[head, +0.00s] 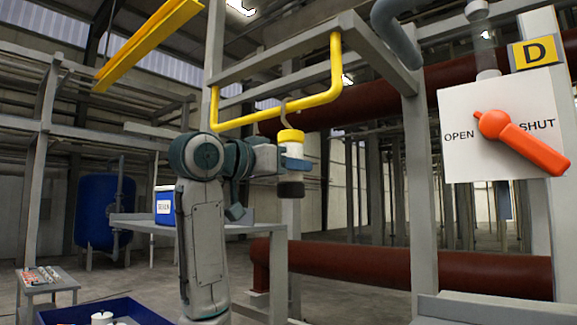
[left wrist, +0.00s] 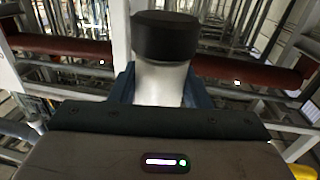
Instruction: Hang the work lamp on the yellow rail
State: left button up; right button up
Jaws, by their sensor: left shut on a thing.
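The work lamp (head: 291,136) hangs upright with a yellow top, a white body, a black lower end and a grey hook above. My left gripper (head: 296,164) is shut around its body. In the left wrist view the lamp's pale body (left wrist: 160,84) sits between the jaws, black end outward. The yellow rail (head: 245,117) is a bent bar below a grey overhead frame. The hook overlaps the rail in the head view; I cannot tell whether it is over the rail or touching it. My right gripper is not in view.
A white panel (head: 460,105) with an orange lever stands at the right. A grey post (head: 420,190) rises right of the lamp. Dark red pipes (head: 400,272) run behind. A blue-and-white tub (head: 164,205) stands on a table behind my arm. A blue tray (head: 140,310) is low at left.

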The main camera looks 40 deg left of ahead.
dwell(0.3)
pick_arm(q)
jog(key=o, duration=1.2)
jog(key=shift+f, duration=0.1)
jog(key=b+v, duration=0.5)
jog(key=v, duration=0.5)
jog(key=shift+s, duration=0.35)
